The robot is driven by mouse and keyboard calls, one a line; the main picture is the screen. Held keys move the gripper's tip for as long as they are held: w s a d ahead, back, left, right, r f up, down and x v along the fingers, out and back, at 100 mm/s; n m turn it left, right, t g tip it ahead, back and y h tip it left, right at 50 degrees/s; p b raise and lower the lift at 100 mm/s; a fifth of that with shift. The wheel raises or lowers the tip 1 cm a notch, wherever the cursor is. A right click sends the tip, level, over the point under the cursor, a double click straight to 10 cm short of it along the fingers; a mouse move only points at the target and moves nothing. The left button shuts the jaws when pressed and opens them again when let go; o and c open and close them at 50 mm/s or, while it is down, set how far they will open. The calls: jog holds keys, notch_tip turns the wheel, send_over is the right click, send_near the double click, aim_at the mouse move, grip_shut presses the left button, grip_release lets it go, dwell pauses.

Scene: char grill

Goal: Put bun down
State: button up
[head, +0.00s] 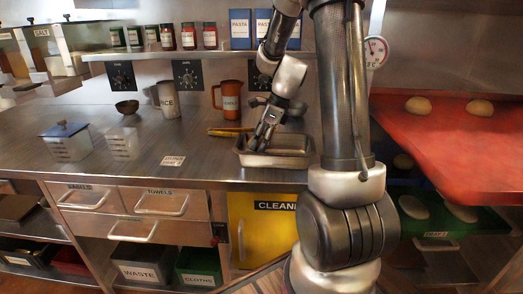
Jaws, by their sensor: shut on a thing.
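My gripper (265,142) points down at the left part of a metal pan (290,162) on the steel counter. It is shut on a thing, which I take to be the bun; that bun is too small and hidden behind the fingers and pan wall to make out. I cannot tell whether it touches the pan floor. Two other buns lie on the red tray at the right: a left bun (418,105) and a right bun (480,107). More buns lie on the green tray below, one of them near its left side (413,207).
The red tray (450,150) juts out at the right. An orange jug (231,101), a grey jug (163,101), a bowl (127,107) and a lidded container (67,142) stand on the counter.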

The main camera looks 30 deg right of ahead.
jog(key=shift+f, duration=1.75)
jog(key=shift+f, duration=0.1)
jog(key=o, duration=0.7)
jog(key=v, duration=1.1)
jog(key=s+a+r+n+h, duration=0.1)
jog(key=s+a+r+n, duration=0.1)
jog(key=s+n, duration=0.5)
jog(key=s+a+r+n+t+h, duration=0.1)
jog(key=s+a+r+n, duration=0.2)
jog(key=s+n, duration=0.4)
jog(key=s+a+r+n+h, duration=0.1)
jog(key=s+a+r+n, duration=0.1)
jog(key=s+n, duration=0.6)
jog(key=shift+a+r+n, duration=0.1)
jog(key=shift+r+n, duration=0.2)
jog(key=shift+n, duration=0.55)
jog(key=shift+a+r+n, duration=0.1)
jog(key=shift+r+n, duration=0.2)
jog(key=shift+n, duration=0.55)
